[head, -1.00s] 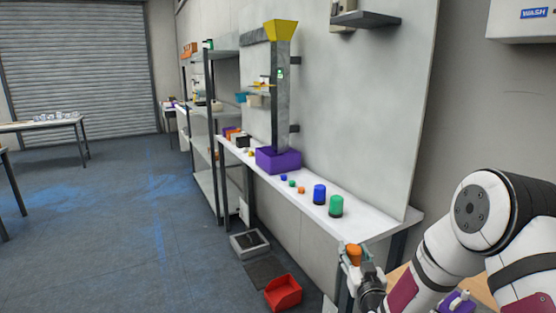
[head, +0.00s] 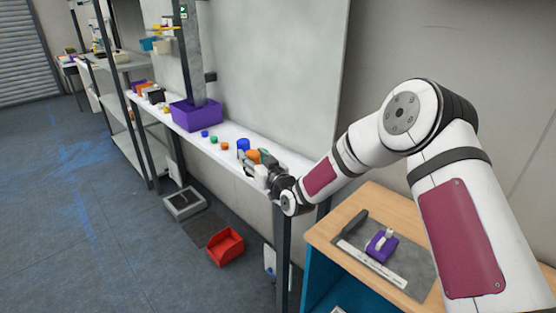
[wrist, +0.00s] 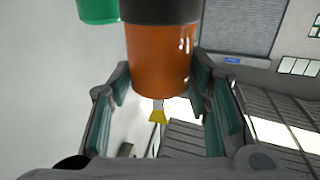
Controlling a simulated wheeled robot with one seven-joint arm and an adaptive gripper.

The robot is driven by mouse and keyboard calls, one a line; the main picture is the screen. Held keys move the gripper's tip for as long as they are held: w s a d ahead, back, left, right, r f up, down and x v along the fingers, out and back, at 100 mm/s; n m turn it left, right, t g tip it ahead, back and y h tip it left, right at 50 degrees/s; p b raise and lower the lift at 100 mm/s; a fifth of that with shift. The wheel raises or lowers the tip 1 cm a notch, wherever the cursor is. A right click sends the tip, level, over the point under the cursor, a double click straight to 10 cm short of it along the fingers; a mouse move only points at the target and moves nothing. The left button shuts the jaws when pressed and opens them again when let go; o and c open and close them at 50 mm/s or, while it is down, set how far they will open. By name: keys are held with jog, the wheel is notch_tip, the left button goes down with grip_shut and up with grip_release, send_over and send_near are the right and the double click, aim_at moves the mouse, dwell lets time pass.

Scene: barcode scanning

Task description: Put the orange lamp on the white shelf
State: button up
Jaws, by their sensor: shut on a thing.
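The orange lamp (head: 253,156) is held between the fingers of my gripper (head: 255,165), over the right end of the white shelf (head: 188,137). In the wrist view the orange lamp (wrist: 160,60), with its black base, sits between the two fingers of my gripper (wrist: 165,105). I cannot tell whether the lamp touches the shelf. The blue lamp (head: 243,144) stands on the shelf just left of the orange one. The green lamp (wrist: 97,10) shows beside it in the wrist view; in the head view it is mostly hidden by my gripper.
Small blue (head: 204,134), green (head: 213,140) and orange (head: 225,146) pieces lie farther left on the shelf, near a purple bin (head: 195,115). A wall panel backs the shelf. A red bin (head: 226,246) is on the floor. A wooden table (head: 400,210) stands at right.

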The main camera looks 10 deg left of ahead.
jog(key=shift+w+d+f+p, duration=0.25)
jog(key=shift+w+d+f, duration=0.45)
jog(key=shift+d, duration=0.8)
jog(key=shift+w+d+f+p, duration=0.25)
jog(key=shift+w+d+f, duration=0.5)
jog(key=shift+d, duration=0.75)
jog(key=shift+w+d+f+p, duration=0.25)
jog(key=shift+w+d+f, duration=0.45)
jog(key=shift+d, duration=0.8)
jog(key=shift+s+f, duration=0.15)
jog(key=shift+f, duration=0.05)
jog(key=o, duration=1.2)
